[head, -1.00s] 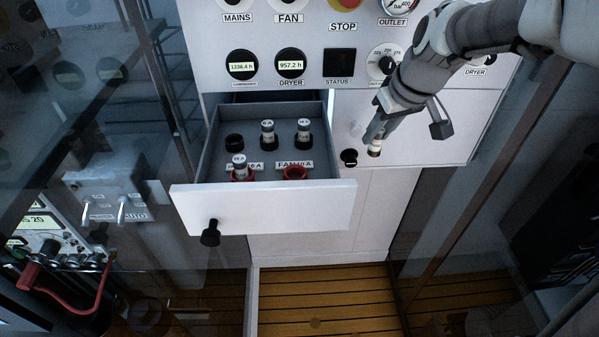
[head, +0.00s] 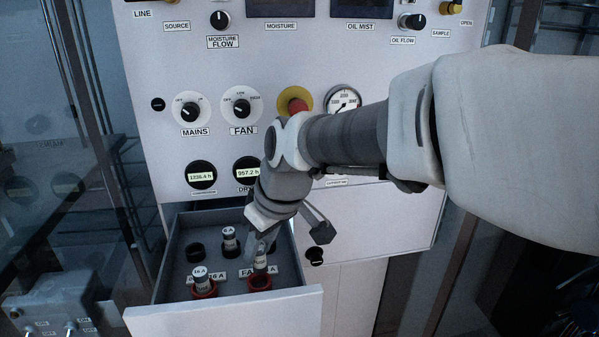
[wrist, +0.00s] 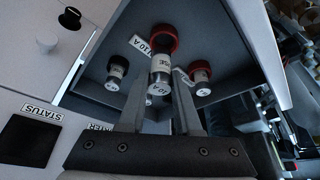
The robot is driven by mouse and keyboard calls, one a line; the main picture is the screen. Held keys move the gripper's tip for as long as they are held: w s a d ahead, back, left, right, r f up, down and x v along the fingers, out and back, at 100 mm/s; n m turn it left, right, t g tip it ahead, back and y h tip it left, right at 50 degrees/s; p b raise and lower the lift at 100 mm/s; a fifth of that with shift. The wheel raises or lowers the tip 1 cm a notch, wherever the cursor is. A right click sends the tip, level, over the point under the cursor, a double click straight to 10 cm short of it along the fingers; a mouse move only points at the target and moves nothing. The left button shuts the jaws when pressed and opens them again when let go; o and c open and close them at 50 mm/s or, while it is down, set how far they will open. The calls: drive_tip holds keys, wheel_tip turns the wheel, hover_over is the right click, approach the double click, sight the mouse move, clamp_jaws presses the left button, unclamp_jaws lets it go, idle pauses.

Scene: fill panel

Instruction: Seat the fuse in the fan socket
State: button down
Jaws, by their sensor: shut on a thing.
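My gripper (head: 258,243) is over the open drawer, shut on a fuse (head: 261,262) with a pale body. In the wrist view the held fuse (wrist: 160,70) shows a 10 A mark on its near end, between the fingers (wrist: 160,95). The fan socket (head: 260,282) is the right red-rimmed ring in the drawer, just below the fuse. In the wrist view the red ring (wrist: 163,36) lies beyond the fuse's far end and partly overlaps it. I cannot tell whether the fuse tip touches or enters the socket.
A 16 A fuse (head: 201,277) stands in the left red socket. Another fuse (head: 229,240) stands in a black holder behind it, beside an empty black holder (head: 196,252). The drawer's front wall (head: 225,313) is close. The panel with the MAINS (head: 189,111) and FAN (head: 240,107) knobs rises behind.

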sight(258, 266)
drive_tip(key=shift+a+f, duration=0.15)
drive_tip(key=shift+a, duration=0.1)
drive_tip(key=shift+f, duration=2)
drive_tip(key=shift+f, duration=0.15)
drive_tip(key=c, duration=0.6)
unclamp_jaws()
